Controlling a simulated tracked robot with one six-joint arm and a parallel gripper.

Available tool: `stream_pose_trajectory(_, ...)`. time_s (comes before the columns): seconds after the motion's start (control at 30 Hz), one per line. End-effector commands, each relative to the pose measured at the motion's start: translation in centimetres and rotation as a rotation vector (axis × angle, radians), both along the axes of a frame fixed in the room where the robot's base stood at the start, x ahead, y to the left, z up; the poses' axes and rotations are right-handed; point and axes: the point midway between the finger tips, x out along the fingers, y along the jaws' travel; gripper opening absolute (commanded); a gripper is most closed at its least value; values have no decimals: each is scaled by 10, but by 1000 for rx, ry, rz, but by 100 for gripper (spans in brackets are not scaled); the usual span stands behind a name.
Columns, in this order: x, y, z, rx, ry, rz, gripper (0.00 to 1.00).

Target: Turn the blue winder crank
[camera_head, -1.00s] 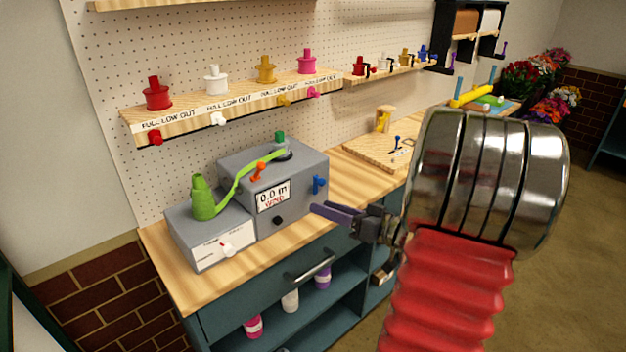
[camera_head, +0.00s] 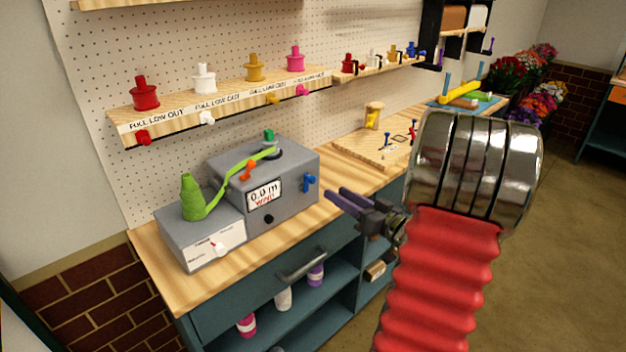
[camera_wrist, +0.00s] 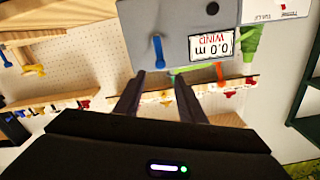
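The blue winder crank (camera_head: 309,182) sticks out of the right side of the grey winder box's front (camera_head: 292,205). In the wrist view the blue crank (camera_wrist: 158,50) appears just beyond and between my fingertips, apart from them. My gripper (camera_head: 331,194) is to the right of the crank and slightly below it in the head view. Its dark fingers stand apart and empty in the wrist view (camera_wrist: 159,76). The winder display (camera_head: 264,196) reads 0.0 m with red WIND below. A green strand runs from a green spool (camera_head: 191,198) over the box, past an orange lever (camera_head: 247,171).
A lower grey box with a white switch (camera_head: 216,246) adjoins the winder on the left. A shelf with coloured knobs (camera_head: 225,105) hangs above. A wooden board (camera_head: 362,147) lies right of the winder. The bench's drawer handle (camera_head: 302,263) juts out below.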

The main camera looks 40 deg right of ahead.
Motion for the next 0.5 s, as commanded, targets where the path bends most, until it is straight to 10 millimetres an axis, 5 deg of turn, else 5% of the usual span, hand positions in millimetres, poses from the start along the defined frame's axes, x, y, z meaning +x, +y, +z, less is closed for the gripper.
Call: stream_pose_trajectory(0.5,77,3,0,0,0,3,37)
